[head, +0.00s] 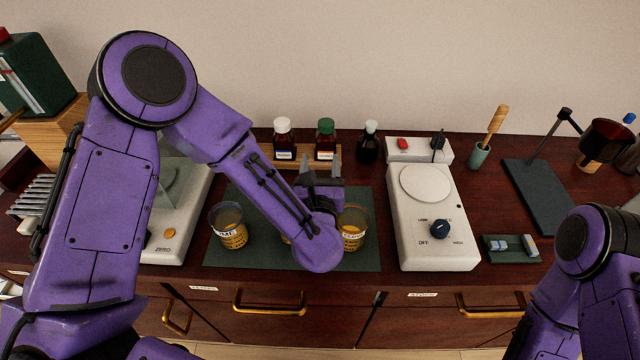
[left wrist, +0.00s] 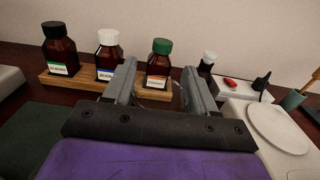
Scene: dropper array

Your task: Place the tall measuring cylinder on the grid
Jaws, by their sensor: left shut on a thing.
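My left gripper (head: 321,168) is over the back part of the dark green mat (head: 228,258), near the wooden bottle stand. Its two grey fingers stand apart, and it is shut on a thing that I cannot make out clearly. The fingers also show in the left wrist view (left wrist: 160,90), with the green-capped bottle behind the gap. I cannot pick out the tall measuring cylinder in either view. No grid is clearly recognisable; my left arm hides part of the bench. My right arm shows at the lower right, but its gripper is out of view.
Labelled beakers with yellow contents (head: 230,228) (head: 353,228) stand on the mat, one on each side of my left forearm. Brown bottles (head: 283,140) stand at the back. A white hotplate (head: 436,255) is right of the mat, a balance (head: 196,200) left.

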